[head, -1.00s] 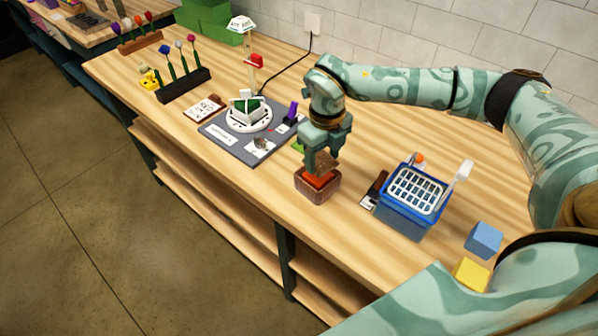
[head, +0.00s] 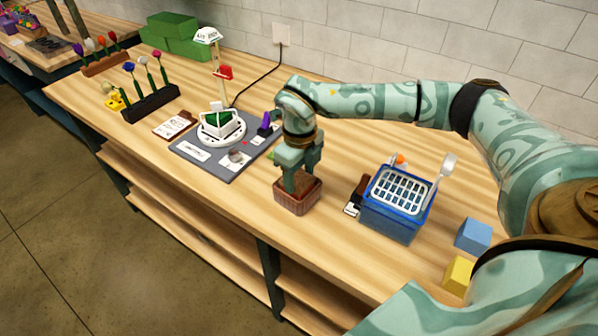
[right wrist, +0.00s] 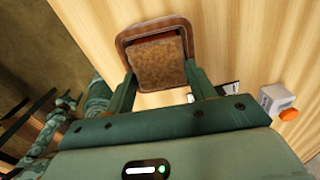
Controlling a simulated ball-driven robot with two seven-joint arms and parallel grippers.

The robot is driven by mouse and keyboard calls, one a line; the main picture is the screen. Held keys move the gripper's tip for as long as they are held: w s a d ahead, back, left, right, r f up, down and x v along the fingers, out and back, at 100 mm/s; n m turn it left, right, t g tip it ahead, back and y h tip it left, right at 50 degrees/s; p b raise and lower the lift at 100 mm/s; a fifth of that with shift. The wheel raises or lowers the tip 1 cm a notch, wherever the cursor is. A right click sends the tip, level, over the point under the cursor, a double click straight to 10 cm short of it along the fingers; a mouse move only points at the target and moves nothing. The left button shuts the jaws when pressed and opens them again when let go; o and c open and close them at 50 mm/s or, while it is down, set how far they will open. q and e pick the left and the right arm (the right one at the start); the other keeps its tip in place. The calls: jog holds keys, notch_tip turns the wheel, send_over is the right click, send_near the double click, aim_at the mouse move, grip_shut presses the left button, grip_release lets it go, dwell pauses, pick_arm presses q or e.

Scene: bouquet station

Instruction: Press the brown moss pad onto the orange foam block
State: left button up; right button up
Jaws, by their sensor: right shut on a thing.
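My right gripper (head: 297,182) points down into a small brown basket (head: 298,205) near the table's front edge. It is shut on the brown moss pad (right wrist: 160,62), which shows between the fingers in the right wrist view. The pad lies over the orange foam block (right wrist: 153,39), of which only a thin reddish strip shows at the far edge of the basket. Whether pad and block touch is hard to tell. In the head view the fingers hide most of the pad and the block. My left gripper is not in view.
A blue crate with a white basket (head: 402,190) stands right of the gripper. Blue (head: 473,235) and yellow (head: 458,274) blocks lie further right. A grey mat (head: 205,165) with a white turntable (head: 221,126) is to the left. Flower racks (head: 150,103) stand further left.

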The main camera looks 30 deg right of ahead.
jog(key=shift+p, duration=0.3)
jog(key=shift+f, duration=0.1)
dwell(0.9)
jog(key=o, duration=1.4)
jog(key=shift+o, duration=0.2)
jog(key=shift+r+p, duration=3.05)
jog(key=shift+p, duration=0.1)
jog(key=shift+f, duration=0.15)
